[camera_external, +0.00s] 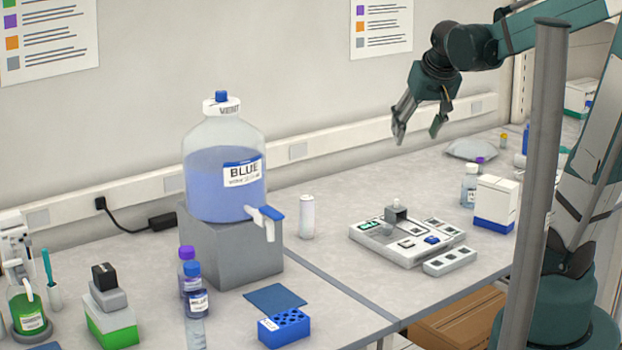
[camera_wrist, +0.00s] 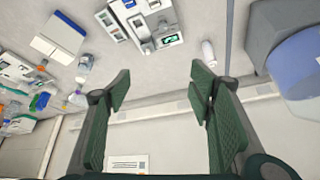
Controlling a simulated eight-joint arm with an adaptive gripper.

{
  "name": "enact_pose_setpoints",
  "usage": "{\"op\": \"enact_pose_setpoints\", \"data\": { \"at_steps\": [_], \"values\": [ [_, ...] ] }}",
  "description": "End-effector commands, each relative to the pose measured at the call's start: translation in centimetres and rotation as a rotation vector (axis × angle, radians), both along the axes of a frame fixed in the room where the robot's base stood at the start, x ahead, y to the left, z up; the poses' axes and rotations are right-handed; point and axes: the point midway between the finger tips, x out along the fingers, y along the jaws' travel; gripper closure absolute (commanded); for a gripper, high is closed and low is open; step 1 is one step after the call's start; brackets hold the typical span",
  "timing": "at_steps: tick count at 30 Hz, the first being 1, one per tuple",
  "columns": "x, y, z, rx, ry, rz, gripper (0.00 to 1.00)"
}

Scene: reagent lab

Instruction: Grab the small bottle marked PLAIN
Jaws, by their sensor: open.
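No label that I can read says PLAIN. Two small bottles stand at the front left in the external view: a purple-capped bottle (camera_external: 187,274) and, overlapping it, a blue-capped bottle (camera_external: 197,302), their label words too small to read. A small clear bottle (camera_external: 470,187) with a pale label stands beside a white and blue box at the right; it seems to show in the wrist view (camera_wrist: 84,65).
A large jug marked BLUE (camera_external: 222,185) with a tap stands on a grey block (camera_external: 235,255). A white cylinder (camera_external: 307,217), a white device (camera_external: 408,240), a blue tube rack (camera_external: 284,328) and a white and blue box (camera_external: 496,204) stand on the bench. A grey post (camera_external: 536,190) hides part of the right.

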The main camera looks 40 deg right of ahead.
Motion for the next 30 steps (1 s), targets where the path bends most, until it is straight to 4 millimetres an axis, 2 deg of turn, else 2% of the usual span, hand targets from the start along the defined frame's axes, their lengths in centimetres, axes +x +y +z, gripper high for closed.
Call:
{"op": "enact_pose_setpoints", "data": {
  "at_steps": [14,30],
  "values": [
    [6.0,-7.6,-1.6,0.020,0.032,-0.182,0.47],
    [11.5,-17.1,-5.6,0.042,0.064,-0.390,0.47]
  ]
}}
